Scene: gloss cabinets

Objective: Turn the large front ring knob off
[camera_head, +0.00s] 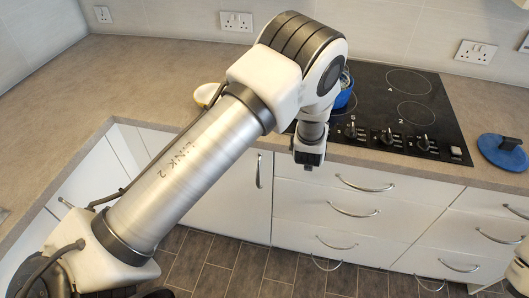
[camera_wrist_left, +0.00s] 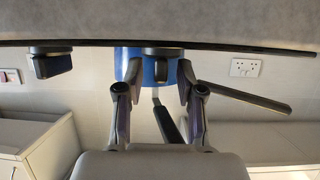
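The black hob (camera_head: 415,80) has a row of dark control knobs along its front edge. My left gripper (camera_head: 308,160) points down at the hob's front left edge. In the left wrist view, which appears upside down, its fingers (camera_wrist_left: 158,92) are spread, with a dark knob (camera_wrist_left: 163,68) between or just beyond the tips. Contact is unclear. Another knob (camera_wrist_left: 50,63) stands clear to the left.
A blue pot (camera_head: 344,98) stands on the hob, partly behind my left arm. A blue lid (camera_head: 500,153) lies right of the hob. A pale bowl (camera_head: 207,95) sits on the worktop at left. White drawers (camera_head: 330,212) with bar handles are below. The left worktop is largely clear.

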